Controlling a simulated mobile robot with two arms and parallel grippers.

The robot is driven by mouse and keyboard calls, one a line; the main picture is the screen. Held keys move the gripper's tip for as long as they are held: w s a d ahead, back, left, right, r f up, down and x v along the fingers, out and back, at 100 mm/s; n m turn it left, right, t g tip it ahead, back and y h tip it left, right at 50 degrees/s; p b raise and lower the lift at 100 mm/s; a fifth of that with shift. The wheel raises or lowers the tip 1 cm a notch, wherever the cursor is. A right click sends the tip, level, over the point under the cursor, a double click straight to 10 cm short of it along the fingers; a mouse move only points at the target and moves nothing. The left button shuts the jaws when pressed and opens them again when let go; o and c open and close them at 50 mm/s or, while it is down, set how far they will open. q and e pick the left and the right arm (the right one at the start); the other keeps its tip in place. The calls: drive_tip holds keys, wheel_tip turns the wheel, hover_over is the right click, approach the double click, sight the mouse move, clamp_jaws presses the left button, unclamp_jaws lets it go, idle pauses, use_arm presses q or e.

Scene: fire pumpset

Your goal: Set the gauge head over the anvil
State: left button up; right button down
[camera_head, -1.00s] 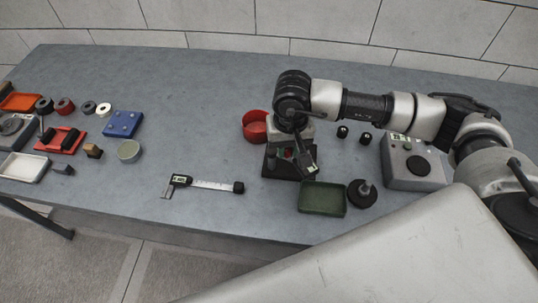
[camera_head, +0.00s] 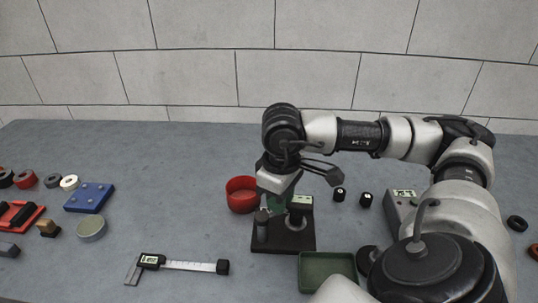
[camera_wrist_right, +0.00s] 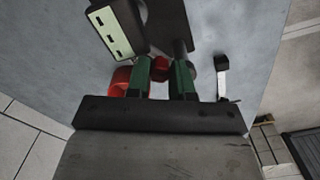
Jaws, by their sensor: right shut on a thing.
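The gauge stand has a flat black base (camera_head: 284,243) on the table, with a dark upright post (camera_head: 262,230) at its left. The gauge head (camera_head: 302,202), a box with a pale display, sits over the right part of the base. A dark round piece with a light rim (camera_head: 296,222), perhaps the anvil, is below it. My right gripper (camera_head: 277,203) reaches down behind the post, beside the gauge head. In the right wrist view its green fingers (camera_wrist_right: 162,76) are shut around a small red part (camera_wrist_right: 160,66), with the gauge head (camera_wrist_right: 112,30) close by. My left gripper is out of view.
A red bowl (camera_head: 241,196) stands just left of the stand. A green tray (camera_head: 328,268) lies in front on the right. A digital caliper (camera_head: 178,265) lies front left, and two small black pieces (camera_head: 352,198) are to the right. The table behind is clear.

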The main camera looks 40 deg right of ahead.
drive_tip(key=shift+w+n+b, duration=0.2)
drive_tip(key=shift+n+b, duration=0.15)
drive_tip(key=shift+n, duration=0.15)
drive_tip(key=shift+r, duration=0.1)
drive_tip(key=c, duration=1)
unclamp_jaws()
wheel_tip(320, 180, up, 11)
drive_tip(key=shift+f+p, duration=0.15)
drive_tip(key=shift+p, duration=0.45)
